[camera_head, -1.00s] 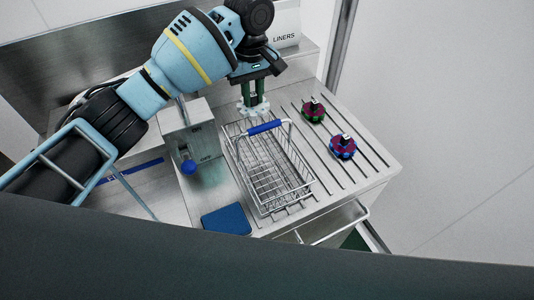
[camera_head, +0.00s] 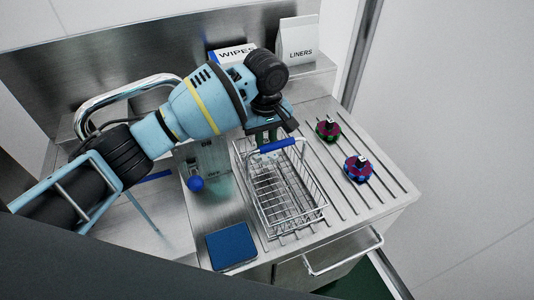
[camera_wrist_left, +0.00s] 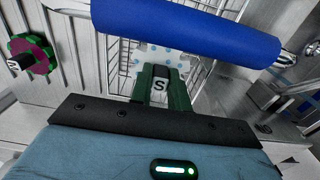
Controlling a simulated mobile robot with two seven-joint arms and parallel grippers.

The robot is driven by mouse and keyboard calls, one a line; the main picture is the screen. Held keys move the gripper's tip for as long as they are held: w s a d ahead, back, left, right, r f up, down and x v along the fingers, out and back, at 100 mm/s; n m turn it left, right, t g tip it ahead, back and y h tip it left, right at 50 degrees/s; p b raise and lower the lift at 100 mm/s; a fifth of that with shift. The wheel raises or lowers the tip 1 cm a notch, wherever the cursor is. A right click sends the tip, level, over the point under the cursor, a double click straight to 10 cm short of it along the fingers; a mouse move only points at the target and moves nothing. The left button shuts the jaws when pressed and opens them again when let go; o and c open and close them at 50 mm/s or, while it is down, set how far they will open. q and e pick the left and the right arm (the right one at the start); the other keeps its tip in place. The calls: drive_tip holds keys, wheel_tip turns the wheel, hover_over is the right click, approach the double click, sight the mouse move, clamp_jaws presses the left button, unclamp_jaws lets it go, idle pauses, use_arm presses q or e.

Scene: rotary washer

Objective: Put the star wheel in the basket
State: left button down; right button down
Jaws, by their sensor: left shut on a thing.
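The wire basket (camera_head: 322,204) with a blue handle (camera_head: 278,146) stands on the grooved steel counter. My left gripper (camera_head: 266,138) is at the basket's far end, close behind the handle. In the left wrist view my left gripper (camera_wrist_left: 160,84) is shut on the star wheel (camera_wrist_left: 172,56), a pale wheel with light blue dots and an "S" on its hub. The blue handle (camera_wrist_left: 190,25) crosses in front of it and hides part of it. Basket wires show around the wheel; I cannot tell its height against the rim. My right gripper is not in view.
A green-and-maroon wheel (camera_head: 328,128) and a blue-and-purple wheel (camera_head: 358,168) stand on the counter right of the basket. A blue pad (camera_head: 231,246) lies in front. A switch box with a blue knob (camera_head: 196,184) is left. Wipes and liners (camera_head: 299,42) boxes stand behind.

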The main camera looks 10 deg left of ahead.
sight(266, 141)
use_arm(q)
wheel_tip(266, 141, down, 5)
drive_tip(key=shift+r+b, duration=0.1)
drive_tip(key=shift+b, duration=0.2)
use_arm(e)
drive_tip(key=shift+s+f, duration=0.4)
use_arm(q)
drive_tip(key=c, duration=1.3)
unclamp_jaws()
drive_tip(key=shift+c, duration=0.2)
